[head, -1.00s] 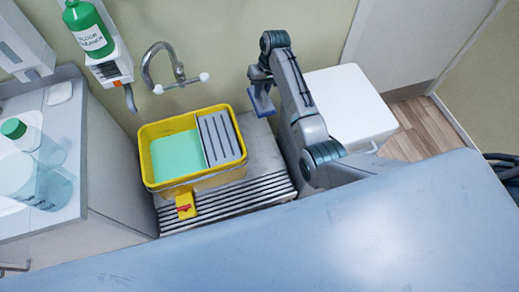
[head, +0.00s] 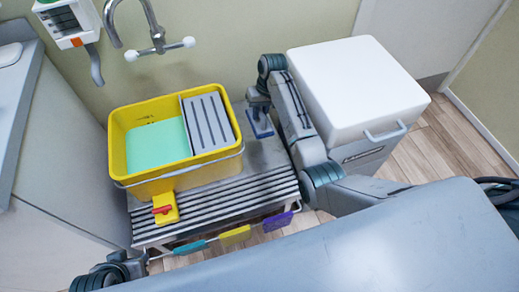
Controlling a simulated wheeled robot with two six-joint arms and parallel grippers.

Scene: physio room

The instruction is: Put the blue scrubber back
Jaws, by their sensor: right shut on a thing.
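My right gripper (head: 259,104) is shut on the blue scrubber (head: 262,127), a small blue-grey piece just right of the yellow bucket. The scrubber is over the grey metal top of the low stand; I cannot tell whether it touches it. The fingers partly hide it. Part of my left arm shows at the bottom left, with what looks like its gripper (head: 136,267) near the stand's front; its jaws cannot be made out.
The yellow bucket (head: 150,186) holds green liquid and a grey slatted insert (head: 209,120). Teal, yellow and purple tags (head: 235,236) hang at the stand's front. A white lidded bin (head: 350,85) stands right. A faucet (head: 150,45) is behind.

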